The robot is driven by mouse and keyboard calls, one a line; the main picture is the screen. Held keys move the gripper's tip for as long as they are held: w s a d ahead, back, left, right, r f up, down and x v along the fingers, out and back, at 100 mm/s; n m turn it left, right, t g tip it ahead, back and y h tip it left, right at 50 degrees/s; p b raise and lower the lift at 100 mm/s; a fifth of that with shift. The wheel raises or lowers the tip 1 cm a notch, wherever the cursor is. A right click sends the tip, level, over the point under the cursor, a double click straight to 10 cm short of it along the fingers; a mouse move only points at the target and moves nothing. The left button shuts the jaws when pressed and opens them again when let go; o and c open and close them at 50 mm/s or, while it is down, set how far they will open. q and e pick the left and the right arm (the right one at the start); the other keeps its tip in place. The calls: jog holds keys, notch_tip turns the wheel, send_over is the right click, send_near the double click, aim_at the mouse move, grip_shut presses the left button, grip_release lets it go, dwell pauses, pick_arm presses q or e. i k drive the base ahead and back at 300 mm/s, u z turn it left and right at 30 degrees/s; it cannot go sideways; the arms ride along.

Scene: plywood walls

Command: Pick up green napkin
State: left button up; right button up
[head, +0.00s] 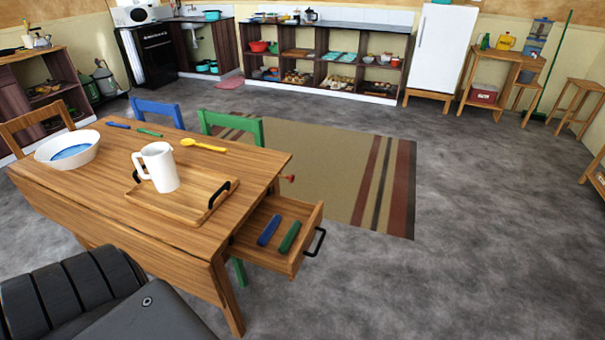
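A green rolled item (289,236), which looks like a folded napkin, lies in the open drawer (303,253) at the right end of the wooden table (212,235). A blue rolled item (269,230) lies beside it, on its left. A thinner green item (150,133) lies on the far part of the tabletop, near a blue one (118,125); I cannot tell what these are. Neither of my grippers is in view.
On the table are a wooden tray (205,184) with a white pitcher (159,167), a white bowl (67,148) and a yellow spoon (203,145). Blue (157,109) and green (231,123) chairs stand behind. The floor right of the drawer is clear.

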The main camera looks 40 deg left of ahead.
aim_at(285, 245)
jog(key=u, duration=1.15)
